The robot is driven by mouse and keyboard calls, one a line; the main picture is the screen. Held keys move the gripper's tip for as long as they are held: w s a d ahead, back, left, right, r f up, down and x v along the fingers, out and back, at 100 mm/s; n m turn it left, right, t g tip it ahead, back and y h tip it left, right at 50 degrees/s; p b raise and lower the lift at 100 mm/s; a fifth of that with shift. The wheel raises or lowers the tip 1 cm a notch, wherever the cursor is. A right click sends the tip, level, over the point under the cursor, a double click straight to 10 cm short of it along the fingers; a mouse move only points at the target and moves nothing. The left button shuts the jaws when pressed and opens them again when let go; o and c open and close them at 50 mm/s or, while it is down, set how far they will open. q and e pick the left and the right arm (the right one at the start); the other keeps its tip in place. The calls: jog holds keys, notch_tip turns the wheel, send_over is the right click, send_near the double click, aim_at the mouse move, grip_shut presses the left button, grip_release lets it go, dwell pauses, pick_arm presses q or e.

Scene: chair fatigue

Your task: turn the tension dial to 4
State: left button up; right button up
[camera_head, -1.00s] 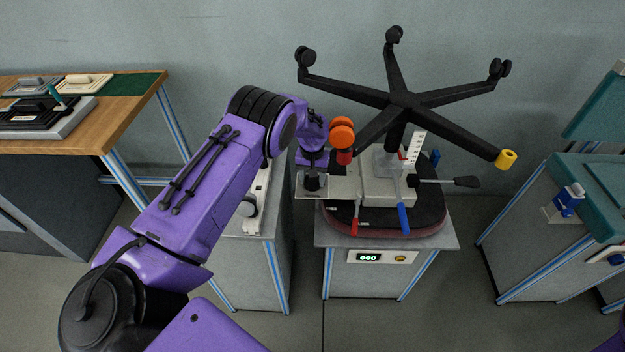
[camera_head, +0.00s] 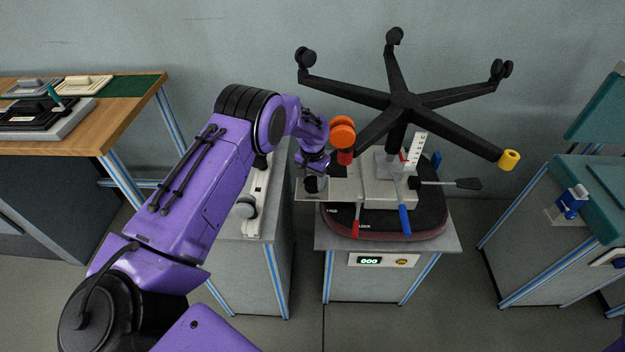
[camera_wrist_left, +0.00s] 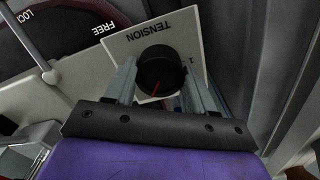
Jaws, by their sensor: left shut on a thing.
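The tension dial (camera_wrist_left: 160,72) is a round black knob with a red pointer line, on a white plate (camera_wrist_left: 180,30) lettered TENSION. In the wrist view the plate lettering is upside down and the pointer runs towards the picture's bottom, slightly left. A numeral 1 shows right of the knob; other numerals are hidden. My left gripper (camera_wrist_left: 160,80) is shut on the knob, one finger on each side. In the head view my left gripper (camera_head: 312,178) is at the plate left of the chair mechanism (camera_head: 385,185), mostly hiding the dial. My right gripper is out of view.
An upturned black chair base (camera_head: 402,100) rises behind the mechanism. An orange knob (camera_head: 342,131) stands close to my left wrist. A red lever (camera_head: 356,222) and blue lever (camera_head: 404,218) hang in front. The stand's display (camera_head: 370,260) reads 000. A wooden table (camera_head: 120,120) is at left.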

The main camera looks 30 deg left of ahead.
aim_at(313, 181)
pick_arm(q)
jog(key=o, duration=1)
jog(key=shift+o, duration=0.2)
notch_tip(313, 181, up, 11)
jog(key=b, duration=0.1)
jog(key=shift+f, duration=0.2)
